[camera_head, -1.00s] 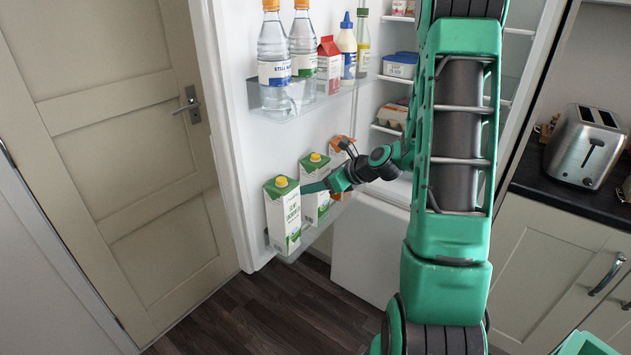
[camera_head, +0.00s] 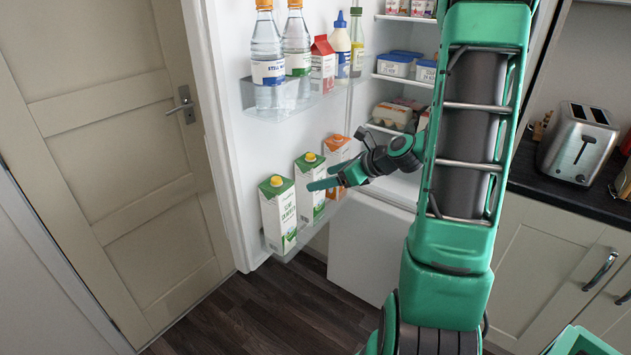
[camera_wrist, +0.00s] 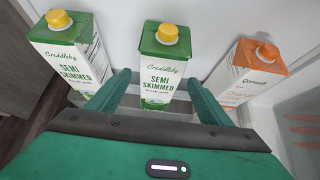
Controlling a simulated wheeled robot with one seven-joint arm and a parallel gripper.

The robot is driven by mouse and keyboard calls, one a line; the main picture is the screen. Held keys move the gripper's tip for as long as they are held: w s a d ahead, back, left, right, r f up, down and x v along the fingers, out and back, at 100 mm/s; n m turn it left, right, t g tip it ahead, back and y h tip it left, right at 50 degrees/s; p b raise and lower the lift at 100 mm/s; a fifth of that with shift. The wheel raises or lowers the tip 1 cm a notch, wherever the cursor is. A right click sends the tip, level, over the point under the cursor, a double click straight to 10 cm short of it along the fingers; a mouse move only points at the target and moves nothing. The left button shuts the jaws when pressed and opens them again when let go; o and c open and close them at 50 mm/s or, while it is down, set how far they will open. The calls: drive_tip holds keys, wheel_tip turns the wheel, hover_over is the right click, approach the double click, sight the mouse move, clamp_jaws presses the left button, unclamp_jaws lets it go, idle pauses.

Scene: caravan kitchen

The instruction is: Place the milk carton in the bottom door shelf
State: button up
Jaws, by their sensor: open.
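Two green-and-white milk cartons with yellow caps stand upright in the bottom door shelf (camera_head: 296,243) of the open fridge. The left milk carton (camera_head: 278,215) is nearest the shelf's outer end. The middle milk carton (camera_head: 310,186) is beside it, and both show in the wrist view, left (camera_wrist: 68,52) and middle (camera_wrist: 163,68). My gripper (camera_head: 318,185) is open in front of the middle carton. In the wrist view my fingers (camera_wrist: 155,97) are spread on either side of that carton's lower part, with no grip visible. I cannot tell whether they touch it.
An orange carton (camera_head: 336,172) stands right of the milk cartons, also at right in the wrist view (camera_wrist: 245,70). The upper door shelf (camera_head: 290,108) above holds bottles and a red carton. Fridge shelves at right hold tubs and eggs. A counter with a toaster (camera_head: 580,143) is at far right.

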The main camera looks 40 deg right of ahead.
drive_tip(key=s+a+r+n+g+h, duration=0.2)
drive_tip(key=s+n+g, duration=0.3)
drive_tip(key=s+n, duration=0.7)
drive_tip(key=s+a+r+n+g+h, duration=0.1)
drive_tip(key=s+a+r+n+g, duration=0.2)
drive_tip(key=s+n, duration=1)
drive_tip(key=s+g, duration=0.2)
drive_tip(key=s, duration=0.3)
drive_tip(key=shift+s+a+r+h, duration=0.2)
drive_tip(key=shift+s+a+h, duration=0.05)
drive_tip(key=shift+s+h, duration=0.15)
drive_tip(key=shift+s, duration=0.1)
